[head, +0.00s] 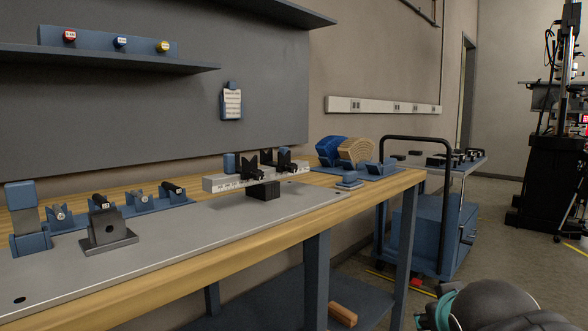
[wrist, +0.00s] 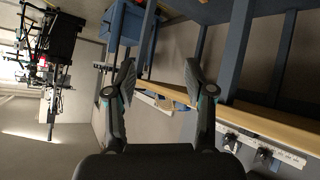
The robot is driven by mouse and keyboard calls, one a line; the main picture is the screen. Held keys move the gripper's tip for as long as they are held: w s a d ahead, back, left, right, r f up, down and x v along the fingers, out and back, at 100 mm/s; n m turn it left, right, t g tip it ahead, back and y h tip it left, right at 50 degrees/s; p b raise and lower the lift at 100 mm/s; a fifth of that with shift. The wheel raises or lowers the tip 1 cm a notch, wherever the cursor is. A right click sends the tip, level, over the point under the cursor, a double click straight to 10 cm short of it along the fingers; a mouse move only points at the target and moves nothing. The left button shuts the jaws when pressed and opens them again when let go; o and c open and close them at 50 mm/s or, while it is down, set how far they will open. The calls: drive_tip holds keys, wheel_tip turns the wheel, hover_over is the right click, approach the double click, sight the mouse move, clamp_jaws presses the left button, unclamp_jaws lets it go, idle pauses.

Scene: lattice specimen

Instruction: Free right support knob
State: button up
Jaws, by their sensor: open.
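A pale rail with printed markings (head: 225,182) stands on a black block (head: 263,190) on the workbench in the head view. Two black V-shaped supports sit on it, a left support (head: 252,169) and a right support (head: 286,160). Their knobs are too small to make out clearly. In the wrist view the rail (wrist: 286,151) lies sideways at the lower right, with black support parts (wrist: 263,158) on it. My gripper (wrist: 157,80) is open and empty, its fingers spread, left of the rail and apart from it. The fingertips do not show in the head view.
The wooden workbench (head: 200,265) carries a grey plate (head: 170,235). A black block fixture (head: 108,232) and several small blue holders stand left of the rail. Blue and tan rounded pieces (head: 345,151) stand at the right end. A blue cart (head: 430,220) stands beyond the bench.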

sight(295, 168)
drive_tip(key=w+a+r+n+t+y, duration=0.2)
drive_tip(key=w+r+n+t, duration=0.2)
drive_tip(key=w+r, duration=0.55)
drive_tip(key=w+a+r+n+t+y, duration=0.2)
drive_tip(key=w+r+n+t, duration=0.1)
drive_tip(key=w+r, duration=0.6)
drive_tip(key=w+a+n+g+y, duration=0.2)
drive_tip(key=w+a+n+y, duration=0.2)
drive_tip(key=a, duration=0.3)
drive_tip(key=w+a+f+n+g+y, duration=0.1)
drive_tip(key=w+a+n+g+y, duration=0.1)
drive_tip(key=w+a+n+y, duration=0.2)
drive_tip(key=w+a+n+g+y, duration=0.2)
drive_tip(key=w+a+n+y, duration=0.2)
drive_tip(key=w+a, duration=0.5)
drive_tip(key=shift+a+f+n+g, duration=0.2)
drive_tip(key=shift+a+n+g, duration=0.1)
drive_tip(key=shift+a+n, duration=0.95)
drive_tip(key=shift+a+m, duration=0.2)
drive_tip(key=shift+m, duration=0.05)
clamp_jaws()
